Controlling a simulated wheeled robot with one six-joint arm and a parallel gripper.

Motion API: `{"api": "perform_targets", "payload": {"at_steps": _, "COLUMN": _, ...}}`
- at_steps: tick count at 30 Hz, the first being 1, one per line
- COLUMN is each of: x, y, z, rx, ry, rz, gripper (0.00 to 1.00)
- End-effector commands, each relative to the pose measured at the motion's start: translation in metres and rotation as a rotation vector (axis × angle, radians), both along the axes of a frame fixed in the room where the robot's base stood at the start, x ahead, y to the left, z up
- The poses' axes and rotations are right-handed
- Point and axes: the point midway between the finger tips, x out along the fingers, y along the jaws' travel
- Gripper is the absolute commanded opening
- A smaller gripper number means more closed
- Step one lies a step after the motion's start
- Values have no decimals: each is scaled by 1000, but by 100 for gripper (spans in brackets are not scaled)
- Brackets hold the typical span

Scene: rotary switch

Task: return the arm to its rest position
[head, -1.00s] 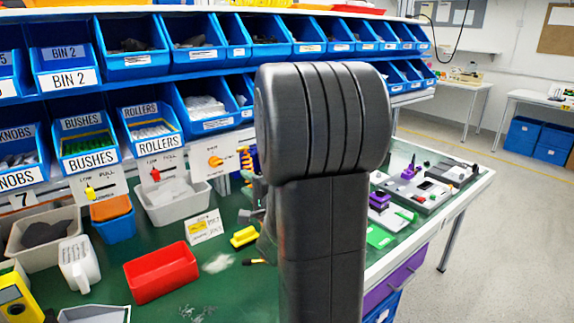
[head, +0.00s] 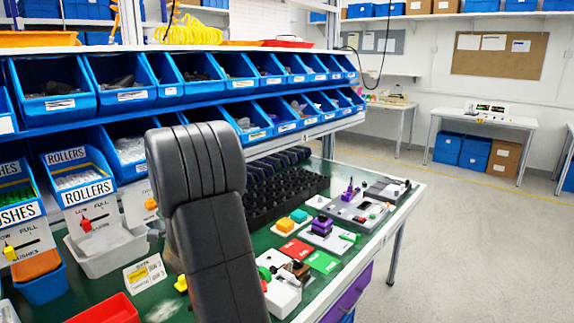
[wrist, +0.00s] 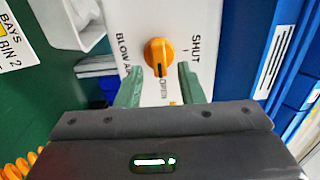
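My gripper (wrist: 159,72) shows in the wrist view with its two green fingers apart. An orange rotary knob (wrist: 159,51) on a white panel (wrist: 206,20) appears between and just beyond the fingertips, with a visible gap on each side. Its dark pointer mark faces the "OPEN" label; "SHUT" is at the right and "BLOW A…" at the left. How far the tips are from the panel I cannot tell. In the head view the knob (head: 150,203) shows just left of my dark arm, which hides my gripper.
Blue bins (head: 128,90) line the rack above the green bench. A grey tray (head: 106,250), an orange-topped blue bin (head: 40,277) and a red bin (head: 104,310) stand left of my arm. A black grid tray (head: 283,192) and small fixtures (head: 350,212) lie right. Floor (head: 480,240) beyond is clear.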

Motion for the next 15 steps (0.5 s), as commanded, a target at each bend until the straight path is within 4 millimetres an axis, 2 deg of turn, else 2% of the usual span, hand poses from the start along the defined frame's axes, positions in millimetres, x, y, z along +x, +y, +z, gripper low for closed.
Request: {"api": "perform_targets", "payload": {"at_steps": 15, "x": -2, "y": -3, "z": 0, "rx": -3, "ry": -3, "rz": -1, "gripper": 35}}
